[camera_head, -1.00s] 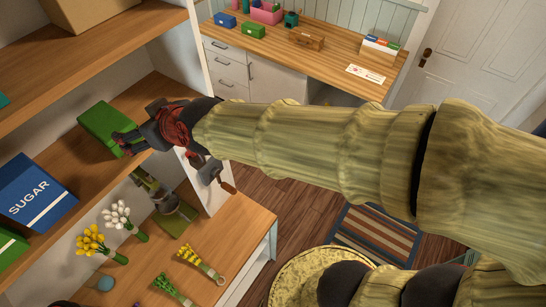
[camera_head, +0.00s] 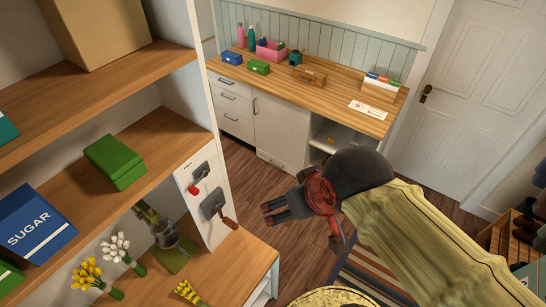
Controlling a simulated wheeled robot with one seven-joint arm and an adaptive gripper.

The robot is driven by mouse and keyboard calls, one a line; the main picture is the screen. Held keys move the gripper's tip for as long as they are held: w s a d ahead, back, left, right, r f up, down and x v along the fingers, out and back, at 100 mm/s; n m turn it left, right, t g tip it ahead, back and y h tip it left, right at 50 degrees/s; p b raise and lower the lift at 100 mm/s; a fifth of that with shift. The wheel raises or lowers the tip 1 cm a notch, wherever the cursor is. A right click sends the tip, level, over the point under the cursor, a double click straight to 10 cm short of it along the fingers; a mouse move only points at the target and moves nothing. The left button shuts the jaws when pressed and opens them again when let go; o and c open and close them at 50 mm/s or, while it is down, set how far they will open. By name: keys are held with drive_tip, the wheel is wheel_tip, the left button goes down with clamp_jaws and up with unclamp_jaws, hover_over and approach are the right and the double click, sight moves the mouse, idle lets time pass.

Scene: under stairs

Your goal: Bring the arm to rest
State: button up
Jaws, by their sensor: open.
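My gripper (camera_head: 272,212) is in mid-air near the middle of the view, over the wooden floor, with its fingers pointing left. It is open and nothing shows between its fingers. My arm (camera_head: 430,240), in a yellow-green covering, runs from the lower right up to it. The gripper is clear of the shelf unit on the left. A green box (camera_head: 116,161) lies on the middle shelf, apart from the gripper.
The shelf unit's side panel (camera_head: 203,190) carries hanging tools. A blue sugar box (camera_head: 33,214) and flowers (camera_head: 116,246) stand at left. A wooden counter (camera_head: 335,92) with boxes is behind. A white door (camera_head: 465,110) is at right. Open floor (camera_head: 240,175) lies between shelves and counter.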

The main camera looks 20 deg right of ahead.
wheel_tip(320, 180, down, 33)
drive_tip(key=b, duration=3.3)
drive_tip(key=shift+f, duration=0.15)
drive_tip(key=shift+c, duration=1)
